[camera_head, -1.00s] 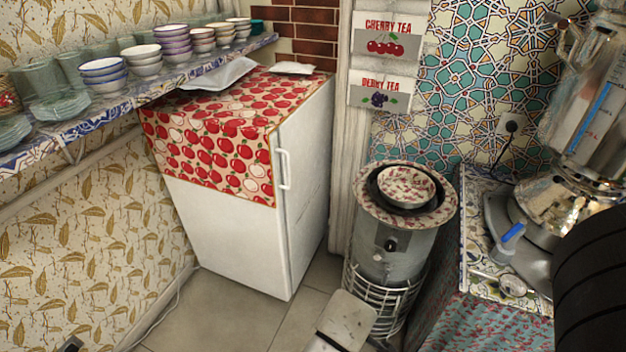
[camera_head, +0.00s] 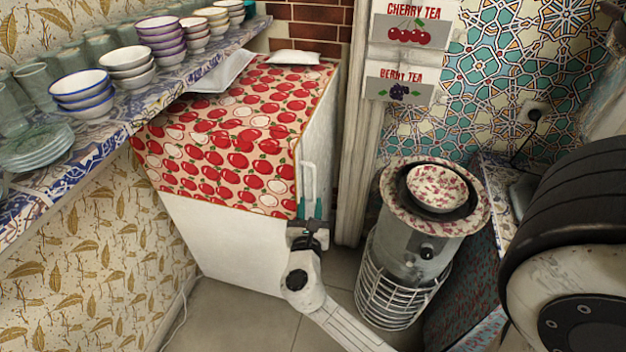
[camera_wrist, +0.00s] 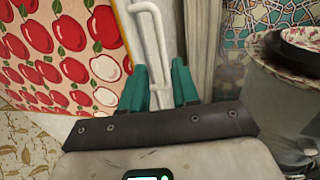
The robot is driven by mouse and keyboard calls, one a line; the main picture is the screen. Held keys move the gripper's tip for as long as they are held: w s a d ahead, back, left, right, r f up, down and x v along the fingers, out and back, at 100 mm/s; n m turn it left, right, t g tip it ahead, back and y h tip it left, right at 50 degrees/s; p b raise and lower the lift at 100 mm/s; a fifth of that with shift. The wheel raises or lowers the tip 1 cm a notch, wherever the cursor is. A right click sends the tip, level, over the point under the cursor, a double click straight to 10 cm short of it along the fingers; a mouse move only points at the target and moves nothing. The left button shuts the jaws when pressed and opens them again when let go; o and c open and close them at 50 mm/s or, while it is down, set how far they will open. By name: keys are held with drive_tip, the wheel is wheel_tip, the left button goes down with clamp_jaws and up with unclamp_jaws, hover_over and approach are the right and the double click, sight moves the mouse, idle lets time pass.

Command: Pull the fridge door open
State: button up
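The white fridge (camera_head: 230,245) stands against the left wall with a red apple cloth (camera_head: 235,150) over its top and side. Its door (camera_head: 320,135) faces right and looks shut. The white vertical door handle (camera_head: 308,175) also shows in the wrist view (camera_wrist: 156,45). My gripper (camera_head: 310,208) is at the handle's lower part. In the wrist view, its two teal fingers (camera_wrist: 161,88) stand apart, one on each side of the handle, with gaps visible. I cannot tell whether either finger touches it.
A samovar-like metal stove (camera_head: 405,255) with a bowl on top stands right of the fridge, close to my arm. A shelf (camera_head: 110,125) with stacked bowls and glasses runs along the left wall. Tiled floor (camera_head: 235,320) is free in front.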

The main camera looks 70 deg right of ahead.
sight(313, 183)
drive_tip(key=x, duration=0.9)
drive_tip(key=shift+d, duration=0.2)
drive_tip(key=shift+c, duration=0.4)
clamp_jaws()
